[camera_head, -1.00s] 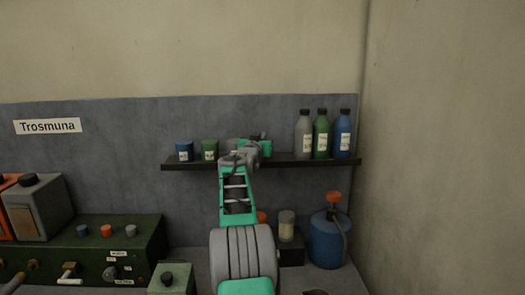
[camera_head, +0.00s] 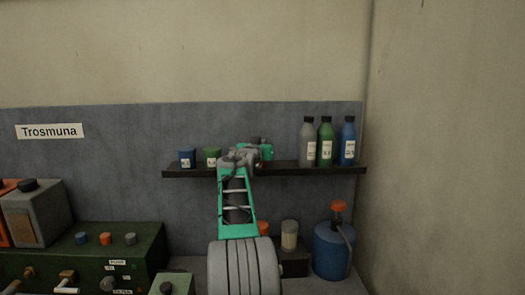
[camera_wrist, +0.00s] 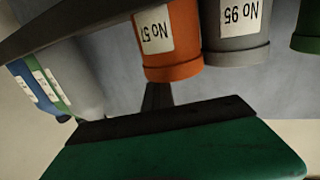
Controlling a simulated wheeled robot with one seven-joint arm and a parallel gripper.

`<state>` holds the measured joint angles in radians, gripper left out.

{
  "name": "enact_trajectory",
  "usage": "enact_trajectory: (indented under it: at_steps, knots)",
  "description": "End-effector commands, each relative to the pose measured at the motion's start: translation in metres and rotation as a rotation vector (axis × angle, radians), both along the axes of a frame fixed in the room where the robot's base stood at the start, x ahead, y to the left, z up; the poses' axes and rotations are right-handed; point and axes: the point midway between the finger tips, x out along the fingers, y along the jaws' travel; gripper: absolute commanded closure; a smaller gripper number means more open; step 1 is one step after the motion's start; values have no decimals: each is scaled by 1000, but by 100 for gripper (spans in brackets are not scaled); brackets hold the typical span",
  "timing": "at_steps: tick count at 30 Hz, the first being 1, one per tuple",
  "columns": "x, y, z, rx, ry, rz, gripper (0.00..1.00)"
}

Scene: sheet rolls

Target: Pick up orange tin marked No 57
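The orange tin marked No 57 (camera_wrist: 172,40) shows upside down in the wrist view, standing beside a grey tin marked No 95 (camera_wrist: 236,30). My gripper (camera_wrist: 157,97) is just in front of the orange tin, with one dark finger part showing near its rim. Whether it touches the tin is unclear. In the head view my gripper (camera_head: 262,151) is at the shelf, and my arm hides the orange tin there. Its opening cannot be made out.
The dark shelf (camera_head: 300,168) also holds a blue tin (camera_head: 187,157) and a green tin (camera_head: 212,157) to the left. A grey bottle (camera_head: 308,142), a green bottle (camera_head: 326,143) and a blue bottle (camera_head: 348,143) stand at its right end. A blue canister (camera_head: 331,252) stands below.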

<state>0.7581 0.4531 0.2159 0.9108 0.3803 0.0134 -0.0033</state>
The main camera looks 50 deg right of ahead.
Motion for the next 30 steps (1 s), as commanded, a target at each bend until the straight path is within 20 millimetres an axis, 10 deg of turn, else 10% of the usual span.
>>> enact_trajectory:
  at_steps: [12,30]
  knots:
    - [-71,75,73,-16,-15,-6,100]
    - [-80,86,84,-17,-14,-7,86]
